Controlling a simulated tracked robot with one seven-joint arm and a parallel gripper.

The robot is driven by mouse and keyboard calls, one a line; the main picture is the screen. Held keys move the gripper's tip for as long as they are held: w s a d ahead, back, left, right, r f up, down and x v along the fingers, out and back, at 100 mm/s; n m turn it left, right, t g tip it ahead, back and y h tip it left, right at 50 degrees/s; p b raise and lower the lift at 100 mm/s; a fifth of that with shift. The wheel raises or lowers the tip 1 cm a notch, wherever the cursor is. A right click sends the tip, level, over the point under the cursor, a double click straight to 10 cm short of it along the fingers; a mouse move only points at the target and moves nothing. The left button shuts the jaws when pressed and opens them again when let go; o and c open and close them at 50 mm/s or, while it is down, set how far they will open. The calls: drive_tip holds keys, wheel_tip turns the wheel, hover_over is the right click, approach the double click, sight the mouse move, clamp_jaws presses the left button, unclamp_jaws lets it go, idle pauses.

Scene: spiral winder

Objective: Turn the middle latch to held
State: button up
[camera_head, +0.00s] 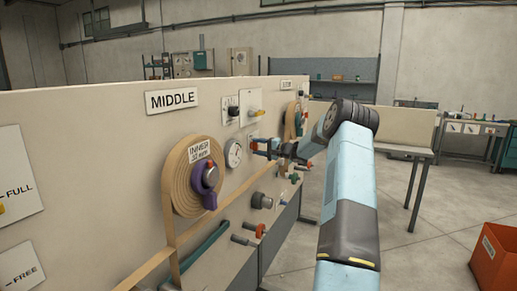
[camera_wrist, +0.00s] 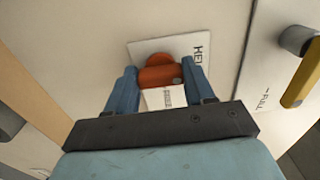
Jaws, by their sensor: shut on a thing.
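The middle latch is an orange-red knob (camera_wrist: 157,77) on a white plate (camera_wrist: 143,47) on the panel, seen in the wrist view. Part of a word beginning "HE" shows at the plate's right edge. A small white label (camera_wrist: 165,98) with lettering too small to read sits just below the knob. My gripper (camera_wrist: 160,70) has its blue fingers on either side of the knob and is shut on it. In the head view my gripper (camera_head: 264,147) is at the panel, right of the round dial; the latch is mostly hidden there. I cannot tell which way the latch points.
The MIDDLE sign (camera_head: 172,99), the INNER spiral reel (camera_head: 180,185) with its purple lever, and a round gauge (camera_head: 233,154) are left of my gripper. A yellow lever (camera_wrist: 302,75) by a FULL mark is to the right in the wrist view. Knobs (camera_head: 262,201) protrude below.

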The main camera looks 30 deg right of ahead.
drive_tip(key=shift+a+f, duration=0.15)
drive_tip(key=shift+f, duration=0.15)
drive_tip(key=o, duration=0.7)
drive_tip(key=shift+c, duration=0.2)
drive_tip(key=o, duration=0.4)
drive_tip(key=shift+r, duration=0.1)
drive_tip(key=shift+s+d, duration=0.1)
drive_tip(key=shift+d, duration=0.1)
drive_tip(key=v, duration=1.3)
drive_tip(key=shift+s+d, duration=0.15)
drive_tip(key=shift+s, duration=0.05)
